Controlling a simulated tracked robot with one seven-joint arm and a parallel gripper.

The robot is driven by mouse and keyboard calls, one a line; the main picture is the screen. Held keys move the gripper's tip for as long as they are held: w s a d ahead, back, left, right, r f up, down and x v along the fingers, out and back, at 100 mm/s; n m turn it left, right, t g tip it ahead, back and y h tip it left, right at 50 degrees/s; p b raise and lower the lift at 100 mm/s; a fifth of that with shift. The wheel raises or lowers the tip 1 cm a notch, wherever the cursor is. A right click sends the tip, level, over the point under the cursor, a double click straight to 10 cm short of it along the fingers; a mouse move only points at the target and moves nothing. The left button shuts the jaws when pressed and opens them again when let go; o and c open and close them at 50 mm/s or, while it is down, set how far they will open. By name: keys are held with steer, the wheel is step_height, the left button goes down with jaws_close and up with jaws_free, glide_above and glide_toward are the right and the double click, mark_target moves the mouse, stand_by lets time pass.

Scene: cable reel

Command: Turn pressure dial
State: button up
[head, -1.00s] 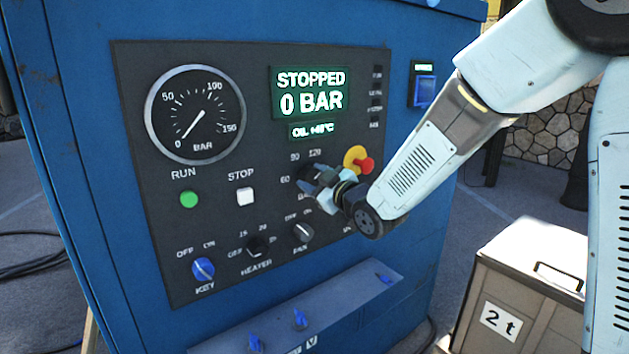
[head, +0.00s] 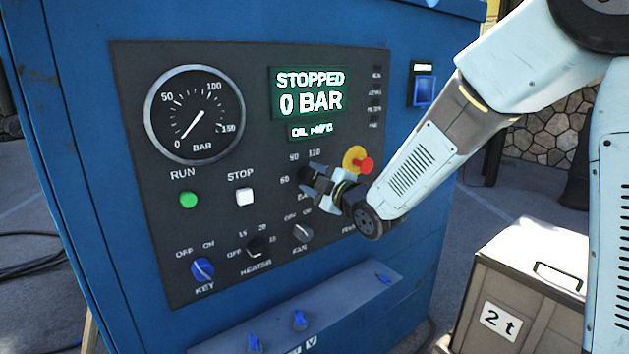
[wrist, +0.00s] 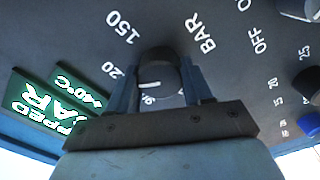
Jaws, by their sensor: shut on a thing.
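The pressure dial (wrist: 158,80) is a dark round knob with a white pointer line, marked 120, 150 and BAR around it in the wrist view. My gripper (wrist: 160,88) is shut on it, with one finger on each side. In the head view my gripper (head: 315,180) is at the panel, below the display and left of the red and yellow emergency button, and it mostly hides the dial. The display (head: 310,92) reads STOPPED, 0 BAR. The round gauge (head: 195,114) has its needle near 0.
Close to my gripper are the emergency button (head: 364,164) and the fan knob (head: 303,233). The green run button (head: 188,199), white stop button (head: 245,196), heater knob (head: 257,247) and blue key switch (head: 203,269) lie left. A ledge with blue levers (head: 300,319) juts out below.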

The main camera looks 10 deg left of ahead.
steer(key=shift+f, duration=0.2)
steer(key=o, duration=1)
steer(key=shift+r, duration=0.1)
steer(key=shift+o, duration=0.2)
